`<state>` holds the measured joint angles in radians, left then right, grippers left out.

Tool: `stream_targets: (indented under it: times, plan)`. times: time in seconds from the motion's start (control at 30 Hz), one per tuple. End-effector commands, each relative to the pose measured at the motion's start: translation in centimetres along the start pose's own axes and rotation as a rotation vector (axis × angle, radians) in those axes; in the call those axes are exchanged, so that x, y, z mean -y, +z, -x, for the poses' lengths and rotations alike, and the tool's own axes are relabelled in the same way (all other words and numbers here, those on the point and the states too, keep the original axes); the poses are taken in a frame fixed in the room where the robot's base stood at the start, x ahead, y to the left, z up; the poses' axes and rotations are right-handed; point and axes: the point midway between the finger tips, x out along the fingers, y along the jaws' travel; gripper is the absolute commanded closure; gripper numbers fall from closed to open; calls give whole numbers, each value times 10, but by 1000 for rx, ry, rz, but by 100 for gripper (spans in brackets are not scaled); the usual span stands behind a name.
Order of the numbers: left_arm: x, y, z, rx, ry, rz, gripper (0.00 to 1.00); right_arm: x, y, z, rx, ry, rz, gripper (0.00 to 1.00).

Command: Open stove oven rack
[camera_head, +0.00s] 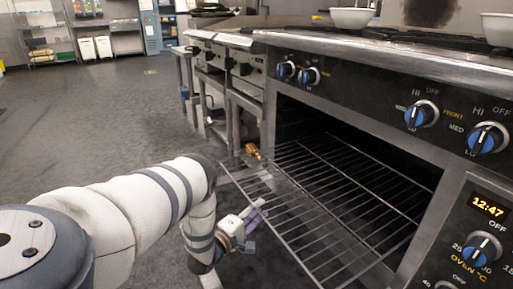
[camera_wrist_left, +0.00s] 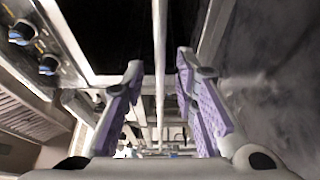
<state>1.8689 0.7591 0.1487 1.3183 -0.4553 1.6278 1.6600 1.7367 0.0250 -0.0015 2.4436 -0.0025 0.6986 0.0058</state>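The wire oven rack (camera_head: 335,200) sticks well out of the dark oven opening (camera_head: 370,150) in the head view, roughly level. My left gripper (camera_head: 254,216) is at the rack's outer edge, near the middle of that edge. In the left wrist view the two purple-padded fingers (camera_wrist_left: 159,62) are spread apart. A thin pale bar (camera_wrist_left: 160,45), seemingly the rack's edge, runs between them with gaps on both sides. Contact with the bar cannot be made out. My right gripper is not in view.
The stove front has blue knobs (camera_head: 421,114) and a clock display (camera_head: 488,207). Bowls (camera_head: 351,18) stand on top. More cooking units (camera_head: 211,55) stand behind, with a small brass-coloured fitting (camera_head: 253,151) beyond the rack. The floor (camera_head: 90,120) at left is clear.

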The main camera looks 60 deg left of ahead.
Motion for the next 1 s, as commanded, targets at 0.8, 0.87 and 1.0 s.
stream_targets:
  times: [0.8, 0.87, 1.0]
  plan:
    - [0, 0, 121, 0, 0, 0, 73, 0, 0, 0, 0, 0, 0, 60]
    - [0, 0, 120, 0, 0, 0, 73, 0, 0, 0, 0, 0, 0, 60]
    - [0, 0, 120, 0, 0, 0, 73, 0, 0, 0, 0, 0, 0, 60]
